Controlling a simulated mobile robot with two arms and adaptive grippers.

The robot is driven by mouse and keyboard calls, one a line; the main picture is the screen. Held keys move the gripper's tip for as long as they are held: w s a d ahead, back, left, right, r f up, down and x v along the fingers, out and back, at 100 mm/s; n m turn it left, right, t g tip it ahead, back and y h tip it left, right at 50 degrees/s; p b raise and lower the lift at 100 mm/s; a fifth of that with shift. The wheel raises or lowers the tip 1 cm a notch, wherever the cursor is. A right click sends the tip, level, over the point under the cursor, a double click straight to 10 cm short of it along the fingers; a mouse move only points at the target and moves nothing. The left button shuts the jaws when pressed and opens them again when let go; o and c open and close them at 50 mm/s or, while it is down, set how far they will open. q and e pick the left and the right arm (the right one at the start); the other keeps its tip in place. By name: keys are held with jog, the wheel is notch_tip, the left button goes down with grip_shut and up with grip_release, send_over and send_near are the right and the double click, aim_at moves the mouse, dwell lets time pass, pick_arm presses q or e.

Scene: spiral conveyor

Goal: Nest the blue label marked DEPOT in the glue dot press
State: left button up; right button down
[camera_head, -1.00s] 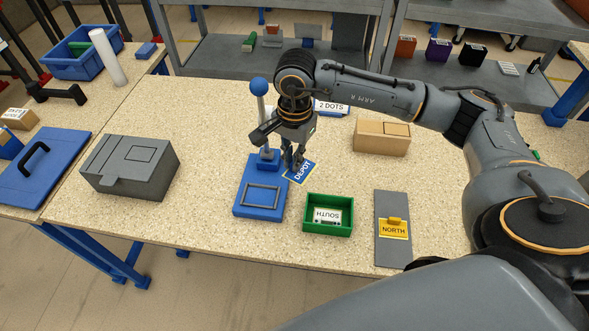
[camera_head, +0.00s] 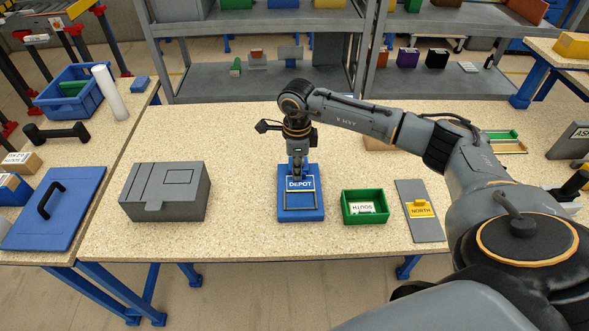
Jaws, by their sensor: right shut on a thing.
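The blue label marked DEPOT (camera_head: 300,184) shows in the head view over the upper part of the glue dot press. My right gripper (camera_head: 298,173) is shut on its far edge and points down. The glue dot press (camera_head: 314,214) is a blue plate with a raised rectangular frame, standing on the table. The label covers the back of that frame; I cannot tell whether it touches it. The press's lever is hidden behind my right arm. My left gripper is not in view.
A green tray (camera_head: 380,206) with a SOUTH label stands right of the press. A grey plate (camera_head: 428,231) with a yellow NORTH label (camera_head: 421,209) lies beyond it. A grey box (camera_head: 137,195) stands to the left. Bare table (camera_head: 245,225) lies between box and press.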

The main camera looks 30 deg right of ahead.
jog(key=shift+d, duration=0.1)
jog(key=shift+f+b, duration=0.1)
jog(key=shift+b, duration=0.3)
jog(key=shift+f+b, duration=0.55)
jog(key=shift+f, duration=0.15)
jog(key=b, duration=0.4)
send_over(297, 196)
notch_tip(297, 196, down, 4)
jog(key=shift+f, duration=0.15)
jog(key=shift+f, duration=0.85)
dwell(0.5)
jog(key=c, duration=1.4)
grip_release()
jog(key=shift+o, duration=0.2)
